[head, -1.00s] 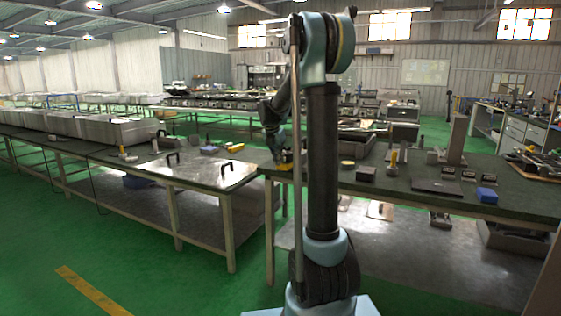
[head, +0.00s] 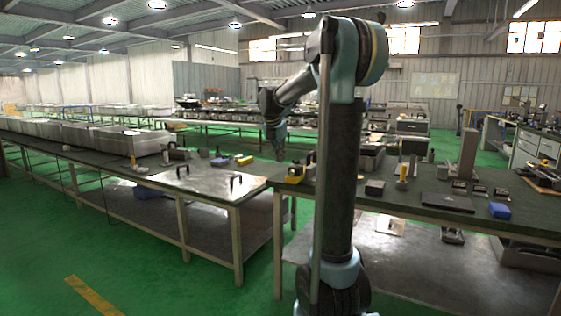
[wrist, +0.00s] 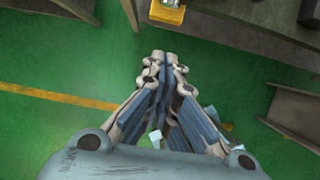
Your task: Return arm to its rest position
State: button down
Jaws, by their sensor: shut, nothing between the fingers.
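My arm (head: 340,150) stands upright in the head view, with its upper links bent over to the left. My gripper (head: 279,158) hangs pointing down, above and just left of the near corner of the right workbench. In the wrist view my gripper (wrist: 165,60) has its fingertips together, with nothing between them. A yellow and black object (head: 296,173) sits on the workbench corner, apart from the gripper. A yellow object also shows at the top of the wrist view (wrist: 167,13), beyond the fingertips.
The right workbench (head: 415,208) carries a dark box (head: 374,188), a flat dark plate (head: 447,202) and a blue block (head: 500,210). The left workbench (head: 200,176) has black handles on its metal top. Green floor (head: 180,285) is clear in front.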

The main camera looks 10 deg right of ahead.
jog(key=shift+s, duration=0.1)
jog(key=s+d+f+m, duration=0.1)
jog(key=s+f+m, duration=0.2)
jog(key=s+m, duration=0.35)
jog(key=s+d+f+m+y, duration=0.15)
jog(key=s+m, duration=0.25)
jog(key=s, duration=0.6)
jog(key=s+d+f+m, duration=0.2)
jog(key=s+f+m, duration=0.25)
jog(key=s, duration=0.35)
jog(key=s+f+m+g+y, duration=0.1)
jog(key=s+f+m, duration=1.2)
jog(key=s, duration=0.4)
jog(key=shift+a+f+m, duration=0.25)
jog(key=shift+f+m, duration=0.05)
jog(key=shift+f, duration=0.05)
jog(key=shift+w+f, duration=0.2)
jog(key=shift+w, duration=0.2)
